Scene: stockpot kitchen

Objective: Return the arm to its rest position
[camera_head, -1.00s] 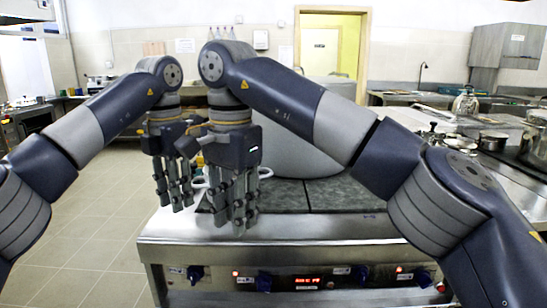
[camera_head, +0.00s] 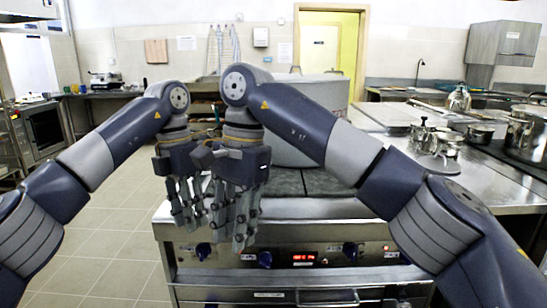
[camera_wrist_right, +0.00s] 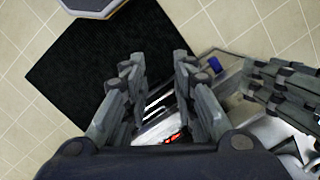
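My left gripper (camera_head: 195,226) hangs fingers down at the left front of the stove in the head view. Its fingers look spread and empty, and it also shows at the right of the right wrist view (camera_wrist_right: 285,92). My right gripper (camera_head: 243,240) hangs close beside it, in front of the stove's front edge. In the right wrist view its fingers (camera_wrist_right: 158,88) are apart with nothing between them. Both arms are bent inward. A large grey stockpot (camera_head: 310,140) stands on the dark cooktop (camera_head: 322,183) behind them, partly hidden by my right arm.
The steel stove front (camera_head: 330,238) with knobs and a red display lies just beyond the grippers. Smaller pots (camera_head: 480,133) stand on the right counter. A dark mat (camera_wrist_right: 95,65) lies on the tiled floor (camera_head: 110,225). The floor at left is clear.

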